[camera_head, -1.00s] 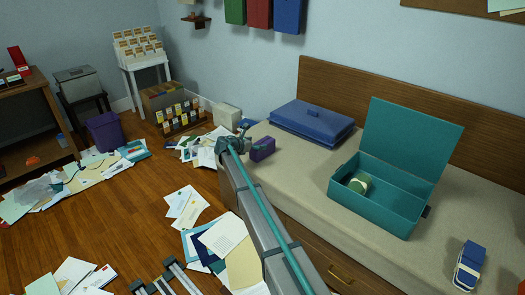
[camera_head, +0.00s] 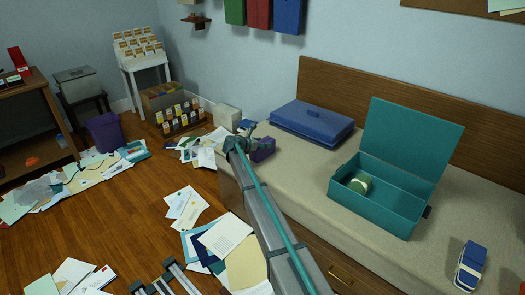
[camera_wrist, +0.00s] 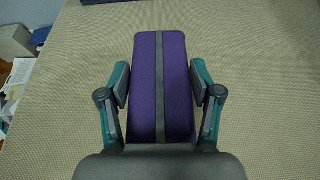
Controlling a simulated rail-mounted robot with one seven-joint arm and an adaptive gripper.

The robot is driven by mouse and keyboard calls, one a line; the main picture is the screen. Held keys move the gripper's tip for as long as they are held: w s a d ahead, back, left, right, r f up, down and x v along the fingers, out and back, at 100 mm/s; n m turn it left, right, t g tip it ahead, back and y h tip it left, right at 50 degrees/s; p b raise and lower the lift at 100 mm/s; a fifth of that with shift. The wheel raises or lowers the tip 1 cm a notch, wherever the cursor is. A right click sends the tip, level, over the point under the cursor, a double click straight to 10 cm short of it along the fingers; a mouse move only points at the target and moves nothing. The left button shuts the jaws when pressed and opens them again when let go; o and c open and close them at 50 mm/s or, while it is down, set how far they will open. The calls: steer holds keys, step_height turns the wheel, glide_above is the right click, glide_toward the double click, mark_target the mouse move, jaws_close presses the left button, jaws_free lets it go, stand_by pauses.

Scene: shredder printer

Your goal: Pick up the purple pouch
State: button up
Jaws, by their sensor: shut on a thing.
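The purple pouch (camera_wrist: 174,90), with a grey strip along its middle, shows in the wrist view between the two fingers of my gripper (camera_wrist: 158,82). The finger pads lie against its left and right sides, so my gripper is shut on it. In the head view the pouch (camera_head: 264,150) is at the left end of the beige bench top, partly hidden behind my gripper (camera_head: 247,141). It looks low over or on the bench; I cannot tell whether it touches.
On the bench (camera_head: 300,180) are a blue case (camera_head: 312,121), an open teal box (camera_head: 380,205) holding a green-and-white item (camera_head: 360,183), and a blue-and-white object (camera_head: 470,266). A small white box (camera_head: 227,117) stands beyond the bench end. Papers litter the wooden floor.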

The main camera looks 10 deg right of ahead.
steer(key=shift+c, duration=0.8)
steer(key=shift+r, duration=0.1)
